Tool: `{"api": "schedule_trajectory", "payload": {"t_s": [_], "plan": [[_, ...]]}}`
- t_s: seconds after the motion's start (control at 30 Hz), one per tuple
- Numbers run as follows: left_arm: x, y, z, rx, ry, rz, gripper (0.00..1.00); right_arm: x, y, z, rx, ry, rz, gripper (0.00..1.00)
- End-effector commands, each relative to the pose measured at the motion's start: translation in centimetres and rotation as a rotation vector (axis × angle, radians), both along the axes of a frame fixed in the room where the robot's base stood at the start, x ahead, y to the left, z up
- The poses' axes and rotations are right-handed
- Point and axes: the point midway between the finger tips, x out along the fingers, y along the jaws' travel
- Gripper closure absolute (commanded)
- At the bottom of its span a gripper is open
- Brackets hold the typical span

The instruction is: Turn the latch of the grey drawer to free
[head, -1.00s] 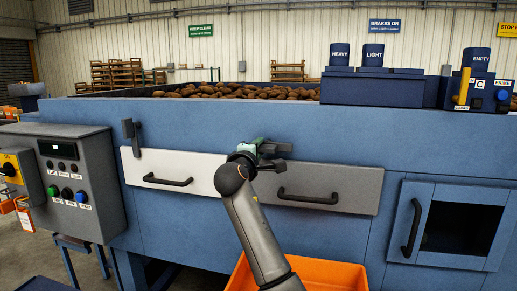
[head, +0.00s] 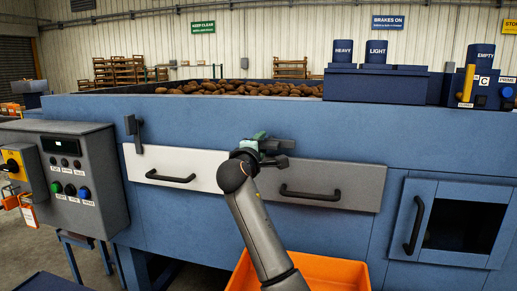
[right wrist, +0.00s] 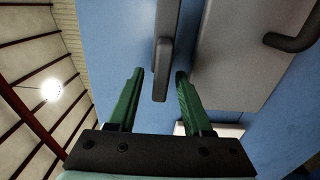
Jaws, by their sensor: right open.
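The grey drawer (head: 355,183) is shut in the blue machine front, with a black bar handle (head: 310,194). My right gripper (head: 272,148) is at its upper left corner in the head view and hides most of the latch there. In the right wrist view, the grey latch lever (right wrist: 162,70) lies between the two green fingers of my open right gripper (right wrist: 159,74). A gap shows on each side of the lever, so the fingers appear not to grip it. The drawer's edge (right wrist: 225,60) shows to the right. My left gripper is not in view.
A white drawer (head: 195,160) sits to the left, with its own latch (head: 134,130) hanging above its left end. A grey control box (head: 85,165) stands further left. An orange crate (head: 330,272) is below the drawers. A windowed door (head: 450,222) is at right.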

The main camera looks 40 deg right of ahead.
Motion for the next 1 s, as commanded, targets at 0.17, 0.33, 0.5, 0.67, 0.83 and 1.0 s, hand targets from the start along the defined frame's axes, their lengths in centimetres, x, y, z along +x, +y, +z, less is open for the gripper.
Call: {"api": "schedule_trajectory", "payload": {"t_s": [0.17, 0.33, 0.5, 0.67, 0.83, 1.0], "plan": [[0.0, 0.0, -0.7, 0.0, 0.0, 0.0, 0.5, -1.1, 1.4, -0.2, 0.001, -0.002, 0.002, 0.5], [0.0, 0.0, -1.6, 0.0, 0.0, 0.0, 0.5, -3.4, 4.1, -0.3, 0.0, -0.004, 0.005, 0.5], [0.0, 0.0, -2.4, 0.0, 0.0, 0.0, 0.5, -5.7, 6.9, -0.2, 0.0, -0.003, 0.005, 0.5], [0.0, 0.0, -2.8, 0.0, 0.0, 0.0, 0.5, -7.3, 8.6, -0.1, 0.0, -0.001, 0.002, 0.5], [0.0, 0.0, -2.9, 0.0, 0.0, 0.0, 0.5, -8.0, 9.4, -0.1, 0.0, 0.0, 0.001, 0.5], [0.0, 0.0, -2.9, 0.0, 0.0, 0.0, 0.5, -8.1, 9.5, 0.0, -0.001, 0.001, 0.001, 0.5]]}}
